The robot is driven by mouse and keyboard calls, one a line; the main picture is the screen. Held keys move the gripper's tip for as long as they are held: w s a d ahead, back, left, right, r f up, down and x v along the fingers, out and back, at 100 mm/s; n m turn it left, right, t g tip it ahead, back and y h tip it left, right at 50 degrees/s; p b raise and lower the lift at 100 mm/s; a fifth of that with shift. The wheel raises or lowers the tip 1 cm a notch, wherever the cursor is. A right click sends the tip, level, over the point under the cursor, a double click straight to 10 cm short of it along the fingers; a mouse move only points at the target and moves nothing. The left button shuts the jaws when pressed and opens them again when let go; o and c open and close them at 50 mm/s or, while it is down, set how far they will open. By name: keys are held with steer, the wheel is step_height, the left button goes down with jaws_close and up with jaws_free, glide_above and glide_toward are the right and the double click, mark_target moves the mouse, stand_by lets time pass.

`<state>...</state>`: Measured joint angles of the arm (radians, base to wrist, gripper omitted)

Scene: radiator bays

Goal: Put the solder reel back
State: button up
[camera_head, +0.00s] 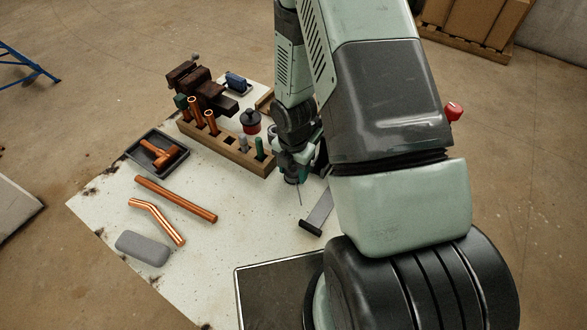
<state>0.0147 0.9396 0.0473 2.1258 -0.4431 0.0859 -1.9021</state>
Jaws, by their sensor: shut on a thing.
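My gripper (293,170) points down over the right part of the pale bench top, just right of the wooden rack. It is shut on a small dark thing, which I take to be the solder reel (291,180). The gripper hides most of it. A thin grey strand hangs below it, like a solder tail. Whether the reel touches anything under it cannot be told. A grey flat strip with a dark end (316,212) stands or lies just right of the gripper, partly hidden by my arm.
The wooden rack (228,148) holds copper tubes and other pieces. A red-and-black container (250,121) and dark vise (203,88) stand behind it. A black tray (140,154) holds a copper fitting. Copper pipes (176,198) and a grey case (143,248) lie left. Bare bench shows front-centre.

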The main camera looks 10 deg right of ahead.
steer(key=shift+f, duration=0.15)
steer(key=o, duration=1.3)
steer(key=shift+c, duration=0.2)
step_height(320, 180, up, 12)
